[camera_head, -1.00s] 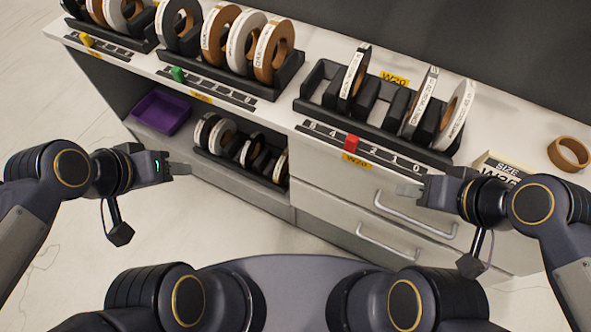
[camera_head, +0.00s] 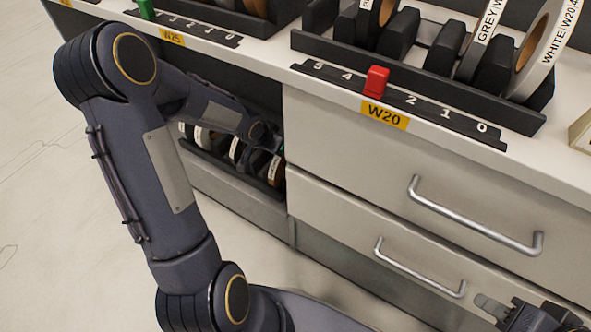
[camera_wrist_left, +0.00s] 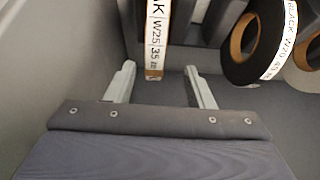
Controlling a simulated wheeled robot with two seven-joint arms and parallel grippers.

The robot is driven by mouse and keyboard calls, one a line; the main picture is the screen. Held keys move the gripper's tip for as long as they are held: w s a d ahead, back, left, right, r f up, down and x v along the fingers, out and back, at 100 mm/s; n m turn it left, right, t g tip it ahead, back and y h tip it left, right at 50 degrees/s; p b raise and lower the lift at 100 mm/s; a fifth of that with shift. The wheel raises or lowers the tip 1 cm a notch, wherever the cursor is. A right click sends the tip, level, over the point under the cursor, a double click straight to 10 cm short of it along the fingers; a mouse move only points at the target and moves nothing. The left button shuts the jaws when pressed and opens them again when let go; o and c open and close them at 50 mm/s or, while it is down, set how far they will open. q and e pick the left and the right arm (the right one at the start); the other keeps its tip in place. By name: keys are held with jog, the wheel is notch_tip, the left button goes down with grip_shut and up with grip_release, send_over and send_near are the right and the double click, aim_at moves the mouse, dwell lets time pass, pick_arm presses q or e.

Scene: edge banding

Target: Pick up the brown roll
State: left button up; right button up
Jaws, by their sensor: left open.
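My left arm reaches into the lower shelf in the head view, where its gripper is mostly hidden among the rolls. A brownish roll (camera_head: 277,171) stands at the right end of the lower rack. Another brown roll (camera_head: 257,8) is partly cut off on the upper rack. My right gripper (camera_head: 488,304) is low in front of the drawers, its finger opening unclear.
A black roll (camera_wrist_left: 250,48) stands right of my left gripper. The lower rack (camera_head: 232,170) sits in a tight shelf opening. Drawers with metal handles (camera_head: 475,218) are to the right. A red slider (camera_head: 376,80) is on the counter edge.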

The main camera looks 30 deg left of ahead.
pick_arm(q)
jog(key=b+x, duration=0.1)
jog(key=x, duration=0.1)
jog(key=b+x, duration=0.1)
jog(key=x, duration=0.1)
jog(key=b+x, duration=0.1)
jog(key=x, duration=0.1)
jog(key=shift+w+d+f, duration=0.15)
jog(key=shift+w+d, duration=0.25)
grip_shut()
